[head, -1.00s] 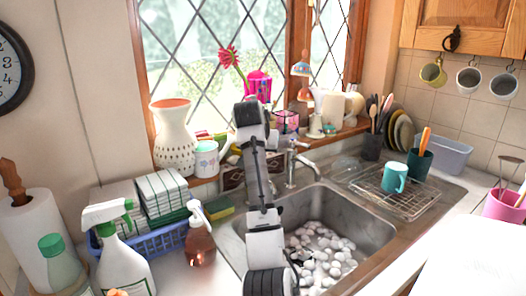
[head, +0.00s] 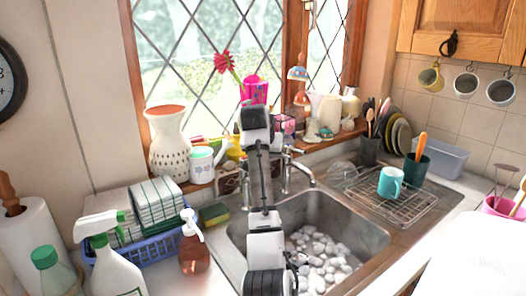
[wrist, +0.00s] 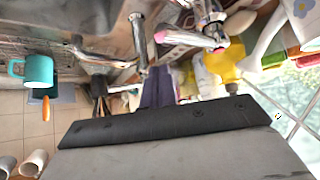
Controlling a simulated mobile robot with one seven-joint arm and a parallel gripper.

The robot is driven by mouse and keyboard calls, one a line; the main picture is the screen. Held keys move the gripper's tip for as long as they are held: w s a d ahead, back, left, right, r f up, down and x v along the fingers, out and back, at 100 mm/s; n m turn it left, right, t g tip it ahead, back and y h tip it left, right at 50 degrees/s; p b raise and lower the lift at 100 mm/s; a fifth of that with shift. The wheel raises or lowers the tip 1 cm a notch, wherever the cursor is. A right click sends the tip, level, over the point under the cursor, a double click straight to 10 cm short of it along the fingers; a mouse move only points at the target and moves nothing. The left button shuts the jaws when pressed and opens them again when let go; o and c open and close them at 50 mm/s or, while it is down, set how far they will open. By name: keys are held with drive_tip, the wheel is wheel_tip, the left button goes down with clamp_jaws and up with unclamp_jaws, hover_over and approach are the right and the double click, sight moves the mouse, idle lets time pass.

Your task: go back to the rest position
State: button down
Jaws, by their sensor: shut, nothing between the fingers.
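My arm rises through the middle of the head view, in front of the sink (head: 372,240), with its top bend (head: 252,118) before the window sill. My gripper (wrist: 165,122) shows in the wrist view as a wide dark edge on a grey body across the lower part. It is shut, and nothing shows held in it. The wrist view looks along the tap and sill, with the teal mug (wrist: 38,70) at the left.
The tap (head: 302,170) stands close beside my arm. Spray bottle (head: 115,268), soap bottle (head: 194,250) and blue basket (head: 160,248) crowd the left counter. A dish rack (head: 405,208) stands right.

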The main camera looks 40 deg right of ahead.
drive_tip(key=a+r+b, duration=0.3)
drive_tip(key=a+r, duration=0.3)
drive_tip(key=r, duration=0.1)
drive_tip(key=shift+w+a+r, duration=0.25)
drive_tip(key=shift+w+r, duration=0.05)
drive_tip(key=shift+w, duration=0.1)
drive_tip(key=shift+f, duration=0.1)
